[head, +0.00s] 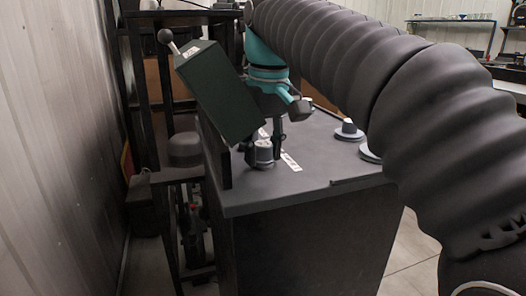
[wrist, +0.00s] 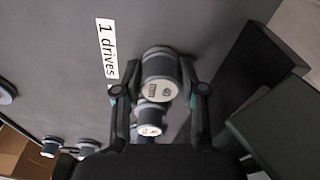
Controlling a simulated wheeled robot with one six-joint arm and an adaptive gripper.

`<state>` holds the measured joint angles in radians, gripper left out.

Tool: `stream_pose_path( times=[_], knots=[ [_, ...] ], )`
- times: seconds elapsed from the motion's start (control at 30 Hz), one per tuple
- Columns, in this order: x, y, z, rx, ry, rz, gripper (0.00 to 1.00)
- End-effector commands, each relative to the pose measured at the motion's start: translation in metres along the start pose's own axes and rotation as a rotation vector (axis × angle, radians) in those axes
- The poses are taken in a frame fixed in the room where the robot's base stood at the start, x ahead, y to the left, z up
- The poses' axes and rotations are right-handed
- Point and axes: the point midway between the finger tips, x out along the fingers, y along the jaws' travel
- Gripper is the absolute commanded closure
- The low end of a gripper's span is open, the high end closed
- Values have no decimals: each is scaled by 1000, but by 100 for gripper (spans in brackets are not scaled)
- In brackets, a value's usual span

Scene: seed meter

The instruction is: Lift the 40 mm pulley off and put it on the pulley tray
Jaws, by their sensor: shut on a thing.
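The 40 mm pulley, a grey cylinder with a pale labelled face, sits between my fingers in the wrist view (wrist: 160,91). It also shows in the head view as a grey, light-topped cylinder (head: 263,154) low over the dark bench top. My gripper (wrist: 162,76) is shut on it, one finger on each side; in the head view my gripper (head: 264,142) points down. I cannot tell whether the pulley touches its seat. A smaller light-faced cylinder (wrist: 150,130) shows just below it in the wrist view. I cannot make out the pulley tray for sure.
A dark green box (head: 217,92) with a ball-ended lever stands close left of my gripper. White-and-grey stepped pieces (head: 348,131) stand on the bench (head: 312,150) to the right, one partly behind my arm. A "1 drives" label (wrist: 107,50) lies beside the pulley.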

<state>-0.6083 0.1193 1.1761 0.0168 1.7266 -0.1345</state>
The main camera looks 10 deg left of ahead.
Motion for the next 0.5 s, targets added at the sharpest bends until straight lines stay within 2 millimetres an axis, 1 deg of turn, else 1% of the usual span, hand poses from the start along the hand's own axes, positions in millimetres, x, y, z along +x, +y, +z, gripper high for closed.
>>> stream_pose_path(
  times=[0.17,0.27,0.4,0.43,0.5],
  knots=[
    [-9,0,-1,0,0,0,94],
    [-20,0,-3,0,2,0,94],
    [-43,0,-6,0,3,0,94],
    [-47,2,-4,1,2,0,94],
    [-54,11,7,6,3,1,94]
  ],
)
